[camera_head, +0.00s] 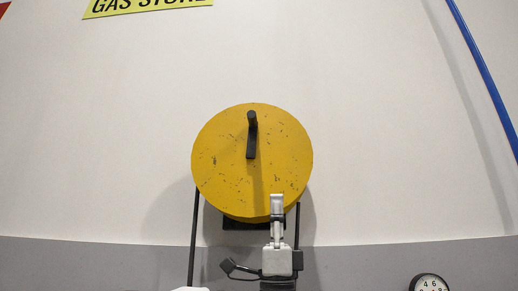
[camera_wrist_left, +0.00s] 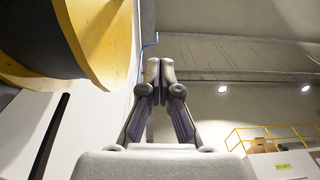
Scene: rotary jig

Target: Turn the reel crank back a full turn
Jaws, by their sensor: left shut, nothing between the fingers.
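The round yellow reel (camera_head: 225,185) with worn dark specks is mounted at the wall, and its big disc also fills the upper left of the left wrist view (camera_wrist_left: 105,35). The black crank (camera_head: 251,140) points up from the disc's centre, with its handle knob at the top. My left gripper (camera_head: 277,200) is in front of the reel's lower right edge, below the crank and apart from it. In the left wrist view its fingertips (camera_wrist_left: 159,68) are together with nothing between them. My right gripper is in neither view.
Dark straps or posts (camera_head: 194,240) run down from both sides of the reel. A blue pipe (camera_head: 485,80) crosses the wall at the right. A round dial (camera_head: 428,283) is at the bottom right. A yellow railing (camera_wrist_left: 270,135) stands far behind.

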